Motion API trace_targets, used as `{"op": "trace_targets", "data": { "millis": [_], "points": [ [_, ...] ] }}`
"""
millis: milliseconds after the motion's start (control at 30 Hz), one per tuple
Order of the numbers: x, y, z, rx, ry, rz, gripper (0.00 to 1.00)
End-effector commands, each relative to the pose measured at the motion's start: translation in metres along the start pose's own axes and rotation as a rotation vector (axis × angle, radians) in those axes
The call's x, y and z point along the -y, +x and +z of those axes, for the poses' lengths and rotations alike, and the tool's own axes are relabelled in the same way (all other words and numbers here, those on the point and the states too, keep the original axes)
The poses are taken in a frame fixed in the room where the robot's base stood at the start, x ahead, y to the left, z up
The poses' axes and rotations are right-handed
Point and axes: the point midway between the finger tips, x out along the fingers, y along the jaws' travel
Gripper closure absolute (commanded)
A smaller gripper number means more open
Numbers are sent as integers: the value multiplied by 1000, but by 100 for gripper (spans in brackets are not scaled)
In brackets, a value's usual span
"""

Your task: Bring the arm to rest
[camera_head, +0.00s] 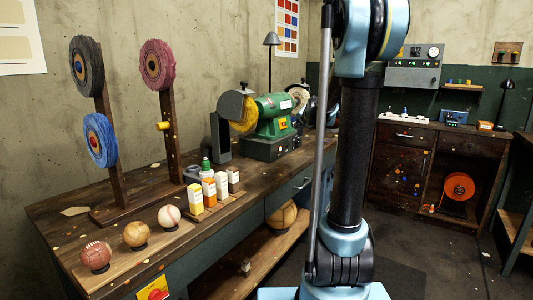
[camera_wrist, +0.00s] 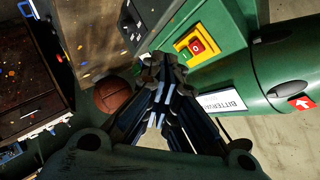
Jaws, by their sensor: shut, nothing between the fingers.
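In the wrist view my gripper (camera_wrist: 160,68) is shut, its dark fingers together with nothing between them. Behind the fingertips is a green machine housing (camera_wrist: 215,25) with a red and green switch (camera_wrist: 197,45) on a yellow plate. I cannot tell how far the fingertips are from it. In the head view my light blue and black arm stands upright right of the middle and runs out of the top of the picture. My gripper does not show there.
A bench (camera_head: 45,212) holds a green grinder (camera_head: 270,112), wheels on wooden posts, small bottles and three balls, one a reddish ball (camera_head: 96,256). A brown ball (camera_head: 282,216) lies on the lower shelf. A cabinet (camera_head: 400,165) stands at the back right. Some floor (camera_head: 425,240) is clear.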

Motion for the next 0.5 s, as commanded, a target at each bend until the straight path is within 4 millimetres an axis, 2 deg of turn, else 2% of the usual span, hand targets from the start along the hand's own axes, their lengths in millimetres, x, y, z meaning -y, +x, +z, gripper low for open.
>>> {"op": "trace_targets", "data": {
  "millis": [33,267,500],
  "points": [
    [-3,-15,14,27,-24,13,100],
    [-25,-77,74,160,-145,83,100],
    [-59,-141,138,300,-263,156,100]
  ]
}}
